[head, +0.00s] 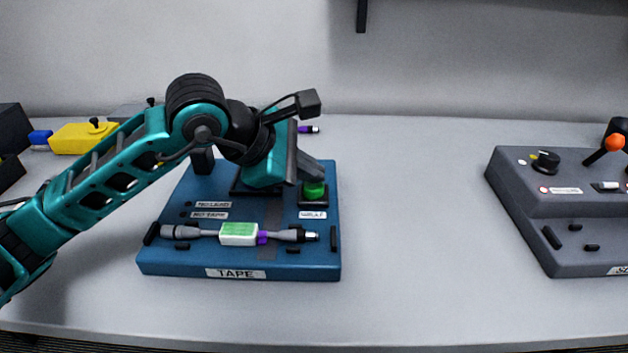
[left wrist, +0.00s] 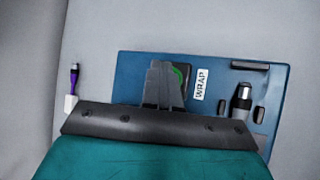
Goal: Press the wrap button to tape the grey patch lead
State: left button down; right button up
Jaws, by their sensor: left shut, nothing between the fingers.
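The blue tape station (head: 180,256), labelled TAPE, stands on the table in the head view. The grey patch lead (head: 208,232) lies across its front, with a white and green block (head: 238,234) and a purple band on it. The green wrap button (head: 314,190) sits at the right, behind the WRAP label. My left gripper (head: 312,178) is shut and empty, its tips right over the button. In the left wrist view the fingers (left wrist: 162,84) partly cover the green button (left wrist: 180,76); I cannot tell whether they touch it. My right gripper is not in view.
A second grey station (head: 520,205) with a black knob and an orange-tipped lever stands at the right. A yellow box (head: 85,138) is at the back left. A purple-banded lead end (head: 308,129) lies behind the tape station. The table between the stations is clear.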

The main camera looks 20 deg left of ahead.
aim_at(309, 188)
pick_arm(q)
jog(key=shift+r+p, duration=0.6)
jog(key=shift+r, duration=0.45)
notch_tip(309, 188, up, 4)
jog(key=shift+f+p, duration=0.1)
jog(key=shift+p, duration=1.15)
notch_tip(309, 188, up, 2)
jog(key=shift+r+p, duration=0.1)
jog(key=shift+p, duration=0.55)
